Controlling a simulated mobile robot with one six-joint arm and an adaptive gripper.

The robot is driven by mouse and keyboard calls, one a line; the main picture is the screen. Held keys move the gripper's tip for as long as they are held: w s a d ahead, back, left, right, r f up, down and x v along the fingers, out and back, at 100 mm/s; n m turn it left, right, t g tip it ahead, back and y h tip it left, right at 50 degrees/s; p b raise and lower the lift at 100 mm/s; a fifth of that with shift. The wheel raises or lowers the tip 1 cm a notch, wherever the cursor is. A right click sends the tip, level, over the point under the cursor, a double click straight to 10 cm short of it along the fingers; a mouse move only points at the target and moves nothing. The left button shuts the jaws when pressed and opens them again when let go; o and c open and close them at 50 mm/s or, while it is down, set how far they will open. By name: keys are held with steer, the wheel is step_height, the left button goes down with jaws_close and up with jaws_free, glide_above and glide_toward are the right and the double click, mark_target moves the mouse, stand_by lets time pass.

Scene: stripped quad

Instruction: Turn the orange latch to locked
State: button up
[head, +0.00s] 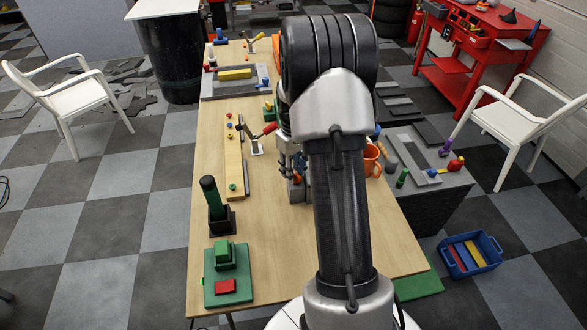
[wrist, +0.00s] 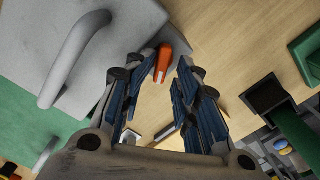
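The orange latch (wrist: 164,62) shows in the wrist view at the edge of a grey box (wrist: 130,35) with a thick curved handle. It lies at the far end of the gap between my fingers. My gripper (wrist: 165,75) is open, with one dark-blue-padded finger on each side of that gap. I cannot tell whether either finger touches the latch. In the head view my gripper (head: 292,165) is low over the table beside a small grey box (head: 298,192). My arm hides much of that spot, and the latch cannot be made out clearly there.
On the wooden table (head: 215,140), a black holder with a green cylinder (head: 213,197) and a green block on a base (head: 226,272) stand front left. An orange mug (head: 372,160) stands right of my arm. A long wooden strip with knobs (head: 234,155) lies to the left.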

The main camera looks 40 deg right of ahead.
steer(key=shift+r, duration=0.15)
steer(key=shift+r, duration=3.9)
steer(key=s+a+r+t, duration=0.1)
steer(key=s+a+r, duration=0.2)
steer(key=a+r, duration=0.4)
steer(key=s+a+r+t, duration=0.1)
steer(key=s+a+r, duration=0.1)
steer(key=a+r, duration=0.5)
steer(key=s+a+f+t+b, duration=0.1)
steer(key=s+a+t, duration=0.1)
steer(key=s+a, duration=1.2)
steer(key=shift+s+f+t+b, duration=0.3)
steer(key=shift+s+f+b, duration=0.1)
steer(key=shift+s, duration=0.35)
